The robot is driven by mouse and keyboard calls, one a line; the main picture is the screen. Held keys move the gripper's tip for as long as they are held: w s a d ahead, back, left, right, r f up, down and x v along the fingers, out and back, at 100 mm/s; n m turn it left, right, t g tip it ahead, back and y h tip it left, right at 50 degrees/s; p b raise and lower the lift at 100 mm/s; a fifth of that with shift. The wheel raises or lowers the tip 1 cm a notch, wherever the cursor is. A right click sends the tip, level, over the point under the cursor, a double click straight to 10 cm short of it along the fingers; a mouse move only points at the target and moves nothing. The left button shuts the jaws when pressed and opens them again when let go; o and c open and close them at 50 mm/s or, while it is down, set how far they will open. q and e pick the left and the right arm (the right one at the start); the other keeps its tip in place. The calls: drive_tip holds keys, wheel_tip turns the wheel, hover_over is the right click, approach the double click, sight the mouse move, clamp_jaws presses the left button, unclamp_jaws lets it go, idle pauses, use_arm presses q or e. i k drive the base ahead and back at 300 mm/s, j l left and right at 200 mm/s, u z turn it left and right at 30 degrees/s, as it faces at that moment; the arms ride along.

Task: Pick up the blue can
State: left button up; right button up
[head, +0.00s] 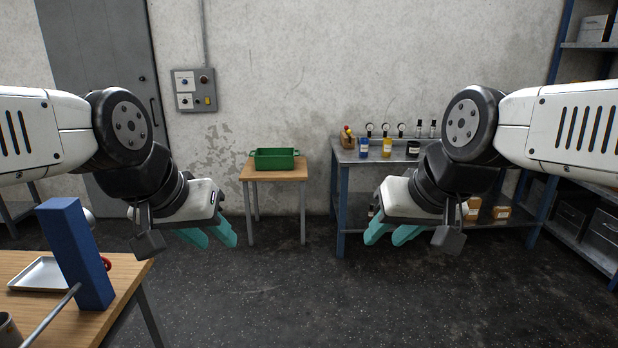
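A small blue can (363,148) with a light label stands upright on the metal-topped bench (350,158) against the back wall. Beside it are a yellow bottle (386,148) and a black container (413,149). My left gripper (216,240) hangs in mid-air left of centre, its teal fingers apart and empty. My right gripper (389,238) hangs in front of the bench, its teal fingers also apart and empty. Both grippers are well short of the can and nearer to me.
A green crate (274,165) sits on a small wooden table (251,175). A wooden table (130,268) at lower left bears a blue block (75,255) and a metal tray (22,279). Shelving (590,250) stands at right. The dark floor (300,300) between is clear.

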sight(364, 144)
drive_tip(key=i, duration=1.05)
drive_tip(key=i+z, duration=0.15)
drive_tip(key=i, duration=0.85)
drive_tip(key=i+l, duration=0.15)
drive_tip(key=i, duration=0.25)
drive_tip(key=i+l, duration=0.15)
drive_tip(key=i, duration=0.3)
drive_tip(key=i+l, duration=0.15)
drive_tip(key=i, duration=0.25)
drive_tip(key=i+l+u, duration=0.1)
drive_tip(key=i, duration=0.3)
drive_tip(key=i+l, duration=0.1)
drive_tip(key=l, duration=0.2)
